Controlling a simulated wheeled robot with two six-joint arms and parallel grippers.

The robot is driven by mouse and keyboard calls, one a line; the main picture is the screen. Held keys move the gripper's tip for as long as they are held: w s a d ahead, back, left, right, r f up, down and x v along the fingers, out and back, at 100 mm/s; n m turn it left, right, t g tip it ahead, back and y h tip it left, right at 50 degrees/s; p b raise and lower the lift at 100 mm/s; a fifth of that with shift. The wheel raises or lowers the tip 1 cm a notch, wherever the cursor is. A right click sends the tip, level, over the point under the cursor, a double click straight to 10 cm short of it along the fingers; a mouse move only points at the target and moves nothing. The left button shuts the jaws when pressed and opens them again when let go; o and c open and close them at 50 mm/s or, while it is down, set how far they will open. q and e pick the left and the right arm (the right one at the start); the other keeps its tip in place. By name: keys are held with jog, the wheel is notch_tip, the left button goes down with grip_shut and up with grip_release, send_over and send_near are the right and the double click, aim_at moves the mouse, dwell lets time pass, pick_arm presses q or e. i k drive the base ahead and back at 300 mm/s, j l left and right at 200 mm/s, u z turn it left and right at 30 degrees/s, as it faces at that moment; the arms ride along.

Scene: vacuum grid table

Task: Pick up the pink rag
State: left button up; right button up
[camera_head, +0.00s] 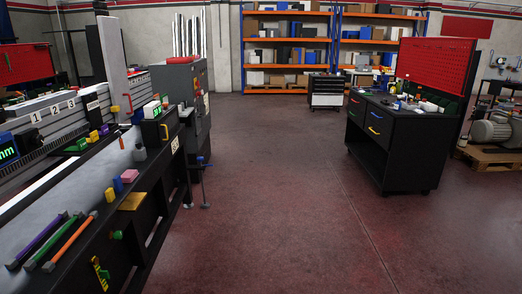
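A small pink thing (130,176), which may be the rag, lies near the front edge of the long machine table (75,203) at the left. It is too small to tell whether it is cloth. Neither of my grippers is in view.
Purple, green and orange tools (69,242) lie on the table's near end. A grey machine cabinet (183,85) stands behind the table. A black workbench (390,140) with a red pegboard stands at the right. The red-brown floor (270,180) between them is clear.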

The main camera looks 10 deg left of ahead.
aim_at(129, 175)
jog(key=i+u, duration=0.45)
jog(key=i+l+u, duration=0.1)
jog(key=i+u, duration=0.3)
jog(key=i+l+u, duration=0.2)
jog(key=u, duration=0.25)
jog(key=i+l+u, duration=0.45)
jog(key=k+j, duration=0.1)
